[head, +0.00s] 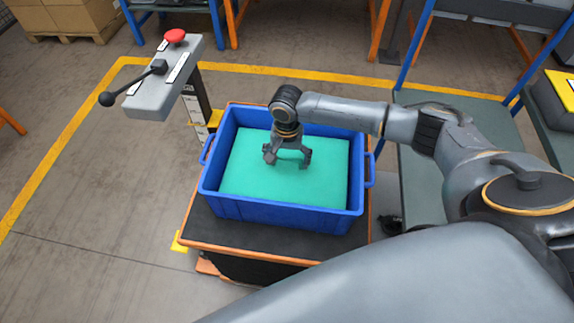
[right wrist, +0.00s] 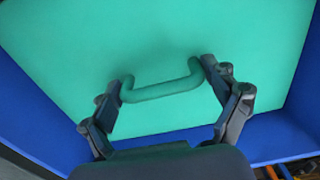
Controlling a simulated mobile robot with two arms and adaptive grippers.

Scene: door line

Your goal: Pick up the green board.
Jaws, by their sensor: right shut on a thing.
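The green board (head: 235,170) lies flat inside a blue crate (head: 285,215) and covers most of its inside. In the right wrist view the board (right wrist: 160,35) has a raised green handle (right wrist: 162,90). My right gripper (head: 287,162) points down over the middle of the board. Its two fingers stand at the two ends of the handle, shut on it. In the head view the handle is mostly hidden by the gripper. My left gripper is not in view.
The crate stands on a dark cart top (head: 250,237) with an orange edge. A grey control box (head: 165,85) with a red button and a black lever stands behind on the left. Grey-topped benches (head: 418,190) stand at right. The floor at left is clear.

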